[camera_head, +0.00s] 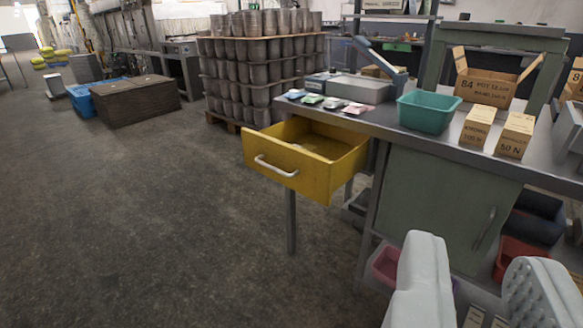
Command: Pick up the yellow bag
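My gripper (480,258) is at the lower right, with two pale fingers wide apart and nothing between them. I cannot make out a clear yellow bag on the workbench (400,128). Several small packets lie at the bench's left end, among them a green packet (311,99) and a pink packet (356,109); none looks yellow. A yellow drawer (320,180) is pulled out below them, and its floor is only partly visible. Yellow and green sack-like things (50,58) are stacked far off at the upper left, too small to tell apart.
A teal bin (428,112), a grey tray (360,89), small cartons (515,135) and a larger open box (485,86) stand on the bench. A pallet of metal cups (262,70) and brown boxes (138,100) stand behind. The floor at left is clear.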

